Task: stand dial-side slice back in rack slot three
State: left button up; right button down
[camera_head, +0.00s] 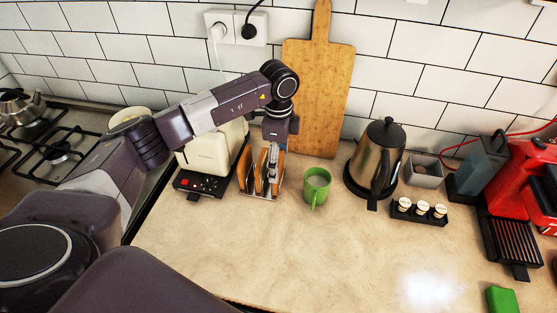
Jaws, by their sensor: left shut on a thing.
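A small toast rack (262,196) stands on the counter just right of the cream toaster (211,150). Brown slices (261,172) stand upright in it between thin dividers. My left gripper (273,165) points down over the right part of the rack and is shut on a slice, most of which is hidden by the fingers. The held slice looks upright and low, at the rack. I cannot tell which slot it is in or whether it touches the rack floor. My right gripper is out of view.
A green mug (317,187) stands close right of the rack. A wooden board (318,95) leans on the wall behind. Farther right are a kettle (377,160), a black holder with jars (419,212) and a red coffee machine (535,165). The front counter is clear.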

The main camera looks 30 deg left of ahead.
pick_arm(q)
jog(key=o, duration=1)
jog(key=shift+c, duration=0.2)
notch_tip(320, 180, up, 12)
jog(key=b, duration=0.3)
jog(key=shift+b, duration=0.3)
jog(key=shift+r, duration=0.1)
